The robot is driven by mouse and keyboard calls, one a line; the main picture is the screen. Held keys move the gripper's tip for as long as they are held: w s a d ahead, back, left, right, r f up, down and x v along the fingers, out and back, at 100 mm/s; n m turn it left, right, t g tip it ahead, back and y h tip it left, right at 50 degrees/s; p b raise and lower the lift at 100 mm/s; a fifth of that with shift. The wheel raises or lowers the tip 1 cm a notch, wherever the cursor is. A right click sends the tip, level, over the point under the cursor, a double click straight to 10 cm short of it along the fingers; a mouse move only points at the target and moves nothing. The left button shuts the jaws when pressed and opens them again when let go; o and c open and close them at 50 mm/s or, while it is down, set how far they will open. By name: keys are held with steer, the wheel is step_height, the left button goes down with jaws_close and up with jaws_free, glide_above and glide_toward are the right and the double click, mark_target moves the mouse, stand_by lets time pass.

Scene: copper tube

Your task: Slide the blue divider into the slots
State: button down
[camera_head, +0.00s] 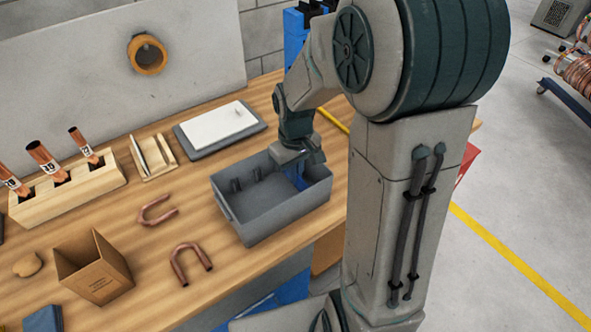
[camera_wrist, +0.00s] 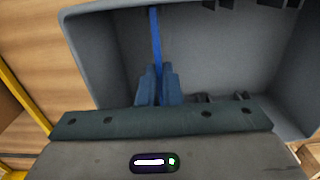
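The blue divider (camera_wrist: 155,40) stands edge-on inside the grey bin, seen from above as a thin blue strip in the wrist view. In the head view a bit of the divider (camera_head: 297,178) shows below my gripper, inside the bin's right part. My gripper (camera_wrist: 158,88) has its two fingers closed on the divider, one on each side. The grey bin (camera_head: 262,230) sits on the wooden bench, with dark slot ribs (camera_head: 246,178) on its inner walls. Ribs also show in the wrist view (camera_wrist: 225,97). I cannot tell whether the divider's edges sit in slots.
Two copper U-bends (camera_head: 190,263) (camera_head: 157,211) lie left of the bin. A cardboard box (camera_head: 92,267) and a wooden block with copper tubes (camera_head: 68,190) stand farther left. A white board on a grey pad (camera_head: 218,124) lies behind the bin.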

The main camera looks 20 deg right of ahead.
steer(key=shift+f+b, duration=0.65)
steer(key=shift+f, duration=0.25)
steer(key=c, duration=1.5)
jaws_free()
steer(key=shift+c, duration=0.2)
steer(key=shift+r, duration=0.15)
step_height(320, 180, up, 14)
steer(key=shift+f, duration=0.2)
steer(key=s+f+m+t, duration=0.2)
steer(key=s+m+t, duration=0.1)
steer(key=s, duration=1)
steer(key=shift+s+f+m, duration=0.25)
steer(key=shift+s+m, duration=0.05)
steer(key=shift+s, duration=0.1)
